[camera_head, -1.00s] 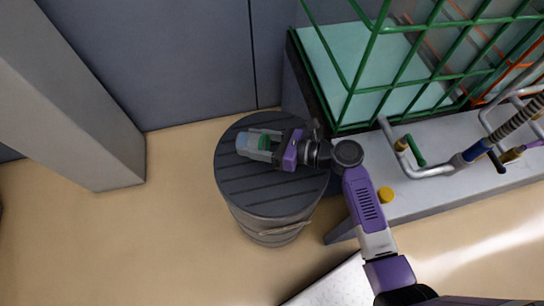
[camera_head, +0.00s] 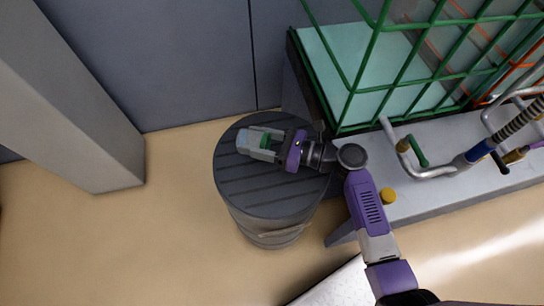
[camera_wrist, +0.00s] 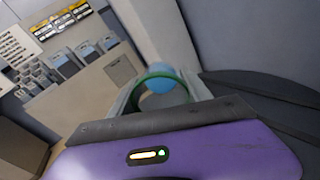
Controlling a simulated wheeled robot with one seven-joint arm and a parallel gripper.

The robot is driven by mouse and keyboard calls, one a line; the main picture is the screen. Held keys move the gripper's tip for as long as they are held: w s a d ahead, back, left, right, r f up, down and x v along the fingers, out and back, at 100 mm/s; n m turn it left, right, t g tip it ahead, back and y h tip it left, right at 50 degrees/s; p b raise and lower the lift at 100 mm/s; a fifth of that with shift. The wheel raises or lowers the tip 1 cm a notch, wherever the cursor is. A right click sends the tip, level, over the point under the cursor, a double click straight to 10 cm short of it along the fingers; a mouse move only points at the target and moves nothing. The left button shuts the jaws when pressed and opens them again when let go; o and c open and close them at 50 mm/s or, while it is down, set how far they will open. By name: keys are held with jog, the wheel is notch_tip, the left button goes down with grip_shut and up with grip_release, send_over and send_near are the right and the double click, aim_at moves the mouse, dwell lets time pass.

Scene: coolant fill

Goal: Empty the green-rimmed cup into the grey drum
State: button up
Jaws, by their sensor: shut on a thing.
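The green-rimmed cup (camera_head: 265,141) is between the fingers of my gripper (camera_head: 257,142), which is shut on it. It is over the dark ridged top of the grey drum (camera_head: 262,190) in the head view. My fingers hide much of the cup there. In the wrist view the green ring of the cup (camera_wrist: 140,79) shows with pale blue inside it, between my fingers. I cannot tell how far the cup is tilted, how much it holds, or its exact height over the drum.
A green wire cage (camera_head: 372,75) around a pale tank stands right of the drum on a grey bench (camera_head: 440,190) with pipes and valves. A dark wall (camera_head: 180,60) is behind the drum and a grey pillar (camera_head: 75,100) at left. Floor left of the drum is clear.

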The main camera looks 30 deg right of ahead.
jog(key=shift+s+d+r+t+b, duration=0.1)
jog(key=shift+r+t+b, duration=0.25)
jog(key=shift+r, duration=0.15)
jog(key=shift+p, duration=0.55)
jog(key=shift+w+a+f+g+h+p, duration=0.2)
jog(key=shift+f+g+h+p, duration=0.1)
jog(key=shift+f+g+p, duration=0.3)
jog(key=w+r+g+h+p, duration=0.1)
jog(key=p, duration=0.2)
jog(key=shift+a, duration=0.4)
jog(key=shift+a+f+g+p, duration=0.1)
jog(key=shift+g+p, duration=0.25)
jog(key=shift+p, duration=0.5)
jog(key=shift+f+h, duration=0.3)
jog(key=shift+f, duration=0.15)
jog(key=shift+w+r, duration=0.1)
jog(key=shift+r, duration=0.05)
jog(key=shift+r+p, duration=0.15)
jog(key=shift+p, duration=0.5)
